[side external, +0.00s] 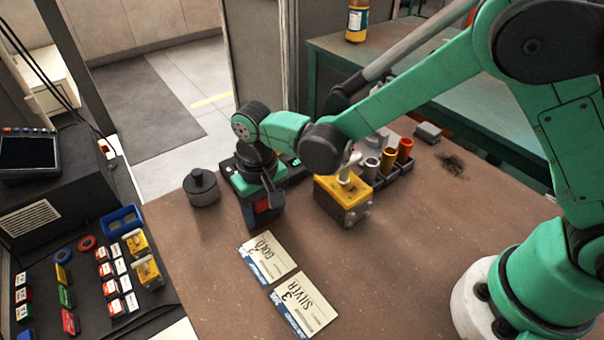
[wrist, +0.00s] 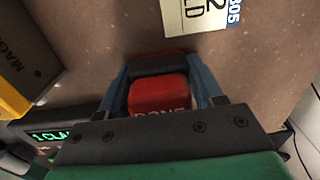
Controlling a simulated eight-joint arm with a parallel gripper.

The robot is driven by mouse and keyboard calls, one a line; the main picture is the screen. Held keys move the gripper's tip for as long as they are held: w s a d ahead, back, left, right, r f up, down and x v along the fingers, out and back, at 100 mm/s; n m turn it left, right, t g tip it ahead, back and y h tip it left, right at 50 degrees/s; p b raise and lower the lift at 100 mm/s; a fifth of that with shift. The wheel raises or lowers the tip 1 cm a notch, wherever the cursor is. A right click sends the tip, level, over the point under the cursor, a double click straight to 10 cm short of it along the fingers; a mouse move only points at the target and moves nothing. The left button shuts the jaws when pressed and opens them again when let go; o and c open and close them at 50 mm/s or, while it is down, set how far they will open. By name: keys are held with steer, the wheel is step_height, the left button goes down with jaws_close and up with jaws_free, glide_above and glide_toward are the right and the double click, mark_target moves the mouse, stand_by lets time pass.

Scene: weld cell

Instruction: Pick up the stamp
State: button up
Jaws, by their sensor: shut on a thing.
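The stamp is a red block with white letters reading DONE (wrist: 158,100) and a black part beyond it. In the wrist view it sits between the two blue-grey fingers of my gripper (wrist: 160,68), which are shut on it. In the side view my gripper (side external: 262,205) points down at the left part of the brown table, with a bit of the red stamp (side external: 266,206) showing between its fingers. The stamp is low over the table. I cannot tell whether it touches the surface.
A yellow block (side external: 343,197) and a rack with several cylinders (side external: 388,163) stand to the right. A dark lidded pot (side external: 201,188) stands left.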

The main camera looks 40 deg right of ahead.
step_height(320, 180, up, 20)
stand_by(0.6)
